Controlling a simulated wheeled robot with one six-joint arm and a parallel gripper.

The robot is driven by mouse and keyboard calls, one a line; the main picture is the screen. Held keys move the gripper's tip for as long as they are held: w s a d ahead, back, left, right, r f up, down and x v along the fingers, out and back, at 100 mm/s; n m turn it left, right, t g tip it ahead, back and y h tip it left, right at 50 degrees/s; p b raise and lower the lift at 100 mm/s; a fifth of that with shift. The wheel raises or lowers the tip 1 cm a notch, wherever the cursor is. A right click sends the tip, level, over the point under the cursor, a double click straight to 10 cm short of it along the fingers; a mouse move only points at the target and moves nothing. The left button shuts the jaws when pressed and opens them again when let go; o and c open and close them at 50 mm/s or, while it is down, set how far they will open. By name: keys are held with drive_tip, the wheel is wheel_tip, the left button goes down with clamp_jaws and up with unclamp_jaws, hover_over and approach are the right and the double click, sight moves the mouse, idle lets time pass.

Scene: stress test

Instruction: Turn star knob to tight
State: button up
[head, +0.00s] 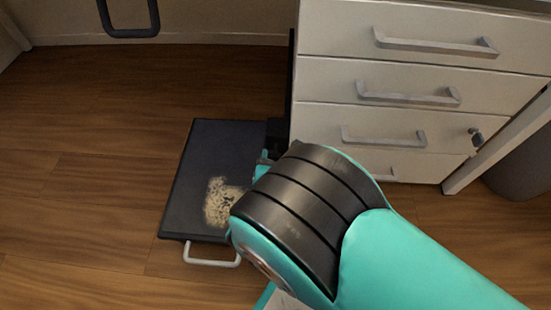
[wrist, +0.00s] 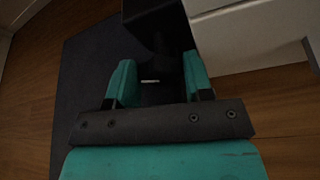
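I cannot make out a star knob in either view. In the wrist view my gripper (wrist: 158,80) has its two teal fingers apart, with dark space between them. A small pale strip (wrist: 150,81) shows in that gap; I cannot tell what it is. A black upright block (wrist: 155,25) stands just beyond the fingertips, and I cannot tell whether they touch it. In the head view my arm hides most of the gripper, beside a dark post at the cabinet's left side. A dark flat platform (head: 215,145) with a pale handle (head: 211,256) lies below.
A white drawer cabinet (head: 415,70) with grey handles stands close on the right, with a small dark lock-like part (head: 476,137) on it. A speckled beige patch (head: 222,203) lies on the platform. Wooden floor (head: 85,150) at left is clear. A dark handle (head: 128,30) shows at top left.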

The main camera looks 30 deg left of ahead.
drive_tip(key=c, duration=0.4)
drive_tip(key=shift+d+r+m+y+p, duration=0.15)
drive_tip(key=shift+m+y+p, duration=0.15)
drive_tip(key=shift+m+p, duration=0.55)
drive_tip(key=shift+f+m+g+y+p, duration=0.3)
drive_tip(key=shift+m+y+p, duration=0.2)
drive_tip(key=shift+m+y, duration=0.25)
drive_tip(key=o, duration=0.9)
drive_tip(key=shift+r, duration=0.1)
